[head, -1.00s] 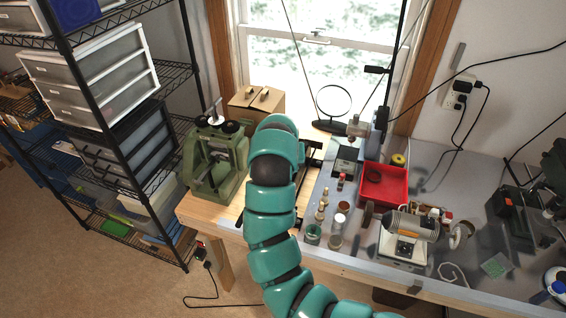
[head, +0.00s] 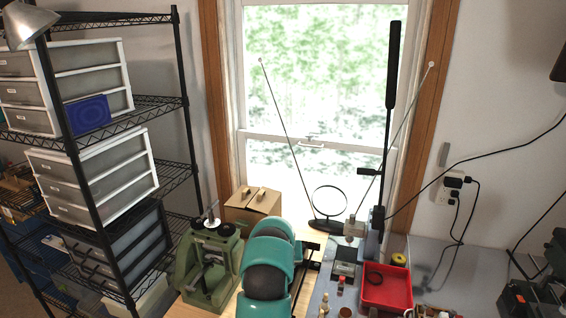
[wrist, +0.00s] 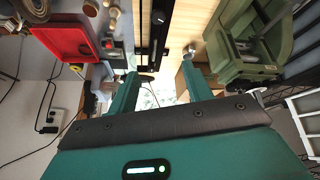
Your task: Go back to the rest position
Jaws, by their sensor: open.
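My teal arm rises at the bottom middle of the head view, in front of the wooden bench, and hides my gripper there. In the wrist view, which looks upside down, my gripper (wrist: 160,80) is open with its two teal fingers apart. Nothing is held between them. The fingers point toward the window side, over the bench, between the green machine and the red tray.
A green machine (head: 208,262) stands left of my arm, with a cardboard box (head: 252,204) behind it. A black wire shelf (head: 186,120) with drawers stands at left.

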